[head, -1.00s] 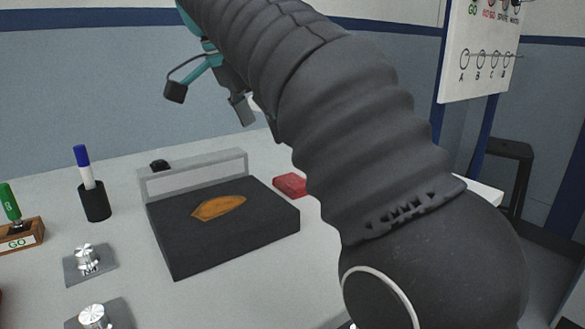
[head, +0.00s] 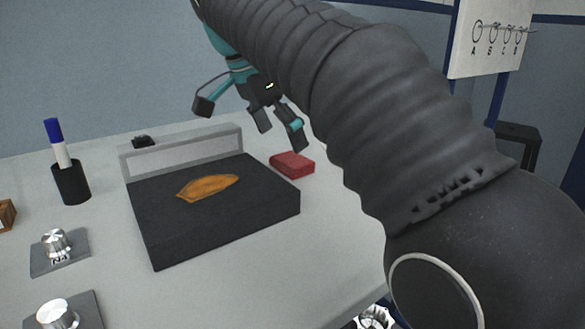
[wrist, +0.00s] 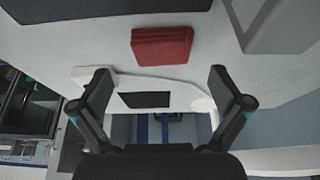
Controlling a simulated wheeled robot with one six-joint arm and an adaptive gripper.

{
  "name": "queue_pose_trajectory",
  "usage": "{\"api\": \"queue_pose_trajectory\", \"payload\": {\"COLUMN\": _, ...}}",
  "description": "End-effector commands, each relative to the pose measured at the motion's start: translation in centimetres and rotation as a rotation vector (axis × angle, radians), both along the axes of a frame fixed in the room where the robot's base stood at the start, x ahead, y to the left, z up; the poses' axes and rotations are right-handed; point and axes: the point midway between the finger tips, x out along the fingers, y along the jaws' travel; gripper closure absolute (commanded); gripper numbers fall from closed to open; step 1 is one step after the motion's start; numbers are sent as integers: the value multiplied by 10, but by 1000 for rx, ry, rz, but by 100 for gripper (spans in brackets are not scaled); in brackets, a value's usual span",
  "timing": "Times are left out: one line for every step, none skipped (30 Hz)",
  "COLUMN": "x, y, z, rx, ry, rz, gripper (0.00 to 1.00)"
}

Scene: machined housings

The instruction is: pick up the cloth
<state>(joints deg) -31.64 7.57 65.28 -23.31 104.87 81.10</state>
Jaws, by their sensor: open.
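The red folded cloth (head: 292,165) lies on the grey table, just right of a black slab. In the wrist view the cloth (wrist: 162,47) is a flat red block, up from the space between the fingertips. My gripper (head: 280,138) is above the table, a little up and left of the cloth in the head view, apart from it. In the wrist view my gripper (wrist: 160,76) has its two fingers spread wide with nothing between them.
The black slab (head: 180,235) carries a flat orange piece (head: 208,187) and has a grey raised bar (head: 183,150) behind it. A black cup (head: 70,183) with a blue-capped marker and metal knobs on plates (head: 56,246) stand at left.

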Motion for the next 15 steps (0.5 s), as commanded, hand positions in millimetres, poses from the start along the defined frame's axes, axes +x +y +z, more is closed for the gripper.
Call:
{"api": "queue_pose_trajectory", "payload": {"x": 2, "y": -2, "z": -7, "rx": -1, "ry": 2, "rz": -1, "gripper": 0}}
{"api": "queue_pose_trajectory", "payload": {"x": 3, "y": -4, "z": -11, "rx": -1, "ry": 2, "rz": -1, "gripper": 0}}
{"api": "queue_pose_trajectory", "payload": {"x": 4, "y": -6, "z": -16, "rx": -2, "ry": 2, "rz": -1, "gripper": 0}}
{"api": "queue_pose_trajectory", "payload": {"x": 6, "y": -8, "z": -20, "rx": -1, "ry": 2, "rz": -2, "gripper": 0}}
{"api": "queue_pose_trajectory", "payload": {"x": 7, "y": -10, "z": -24, "rx": -1, "ry": 3, "rz": -2, "gripper": 0}}
{"api": "queue_pose_trajectory", "payload": {"x": 9, "y": -12, "z": -29, "rx": -1, "ry": 3, "rz": -1, "gripper": 0}}
{"api": "queue_pose_trajectory", "payload": {"x": 9, "y": -13, "z": -33, "rx": -1, "ry": 3, "rz": -1, "gripper": 0}}
{"api": "queue_pose_trajectory", "payload": {"x": 10, "y": -13, "z": -35, "rx": 0, "ry": 1, "rz": 0, "gripper": 0}}
{"api": "queue_pose_trajectory", "payload": {"x": 11, "y": -15, "z": -38, "rx": 0, "ry": 1, "rz": 0, "gripper": 0}}
{"api": "queue_pose_trajectory", "payload": {"x": 11, "y": -15, "z": -41, "rx": 0, "ry": 1, "rz": 0, "gripper": 0}}
{"api": "queue_pose_trajectory", "payload": {"x": 11, "y": -16, "z": -42, "rx": 0, "ry": 1, "rz": 0, "gripper": 0}}
{"api": "queue_pose_trajectory", "payload": {"x": 12, "y": -17, "z": -43, "rx": 0, "ry": 1, "rz": 0, "gripper": 0}}
{"api": "queue_pose_trajectory", "payload": {"x": 12, "y": -17, "z": -44, "rx": 1, "ry": 1, "rz": 0, "gripper": 0}}
{"api": "queue_pose_trajectory", "payload": {"x": 12, "y": -17, "z": -44, "rx": 1, "ry": 1, "rz": 0, "gripper": 0}}
{"api": "queue_pose_trajectory", "payload": {"x": 12, "y": -17, "z": -44, "rx": 1, "ry": 0, "rz": 0, "gripper": 0}}
